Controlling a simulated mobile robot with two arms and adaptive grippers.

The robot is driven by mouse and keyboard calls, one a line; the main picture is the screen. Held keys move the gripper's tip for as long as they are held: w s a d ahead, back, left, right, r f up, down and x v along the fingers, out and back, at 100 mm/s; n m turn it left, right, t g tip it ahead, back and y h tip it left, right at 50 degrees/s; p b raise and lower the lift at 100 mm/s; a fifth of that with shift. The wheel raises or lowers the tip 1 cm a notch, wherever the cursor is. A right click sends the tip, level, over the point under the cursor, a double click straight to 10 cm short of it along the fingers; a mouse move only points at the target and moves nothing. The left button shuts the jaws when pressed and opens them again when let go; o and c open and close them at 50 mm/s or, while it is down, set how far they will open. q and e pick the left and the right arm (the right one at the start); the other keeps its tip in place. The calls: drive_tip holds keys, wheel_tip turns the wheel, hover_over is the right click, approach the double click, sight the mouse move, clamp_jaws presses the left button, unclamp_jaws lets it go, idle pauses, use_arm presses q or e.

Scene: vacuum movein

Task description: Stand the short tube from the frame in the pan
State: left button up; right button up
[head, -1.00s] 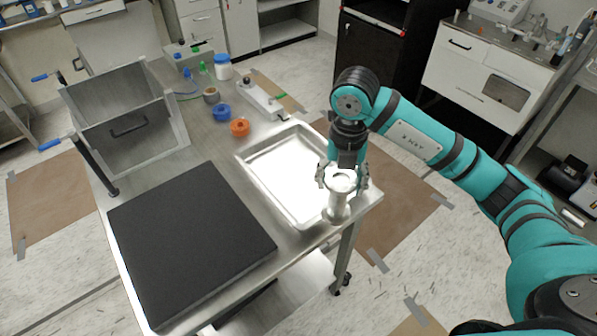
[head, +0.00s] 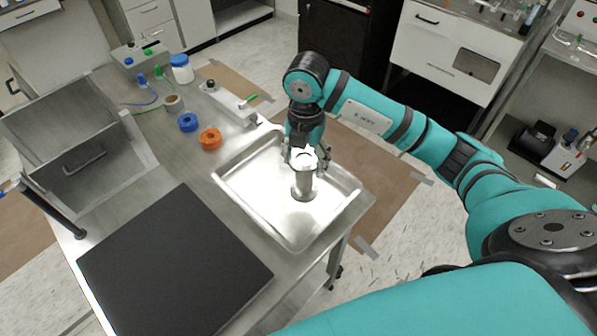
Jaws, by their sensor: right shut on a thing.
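The short tube (head: 304,185) is a silvery metal cylinder with wider flanged ends. It is upright inside the outline of the pan (head: 236,201), right of its middle. I cannot tell whether its bottom touches the pan floor. My right gripper (head: 306,160) is shut on the tube's upper end from above. The pan is a shallow, bright metal tray near the table's right edge, with nothing else in it. My left gripper is not in view. I cannot tell which thing is the frame.
A black slab (head: 170,265) covers the near part of the metal table. An open metal box (head: 80,150) stands at the left. Behind the pan are an orange ring (head: 210,138), a blue ring (head: 188,122), a white jar (head: 182,70) and a long pale block (head: 230,104).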

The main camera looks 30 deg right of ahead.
sight(304, 175)
drive_tip(key=shift+f, duration=0.5)
drive_tip(key=shift+w+f, duration=0.15)
drive_tip(key=shift+f, duration=0.2)
drive_tip(key=shift+f+p, duration=0.7)
drive_tip(key=shift+f, duration=1.25)
drive_tip(key=shift+w, duration=0.1)
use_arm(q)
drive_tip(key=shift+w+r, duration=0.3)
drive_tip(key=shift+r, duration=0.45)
use_arm(e)
drive_tip(key=o, duration=1.8)
drive_tip(key=shift+f, duration=0.1)
drive_tip(key=shift+c, duration=0.2)
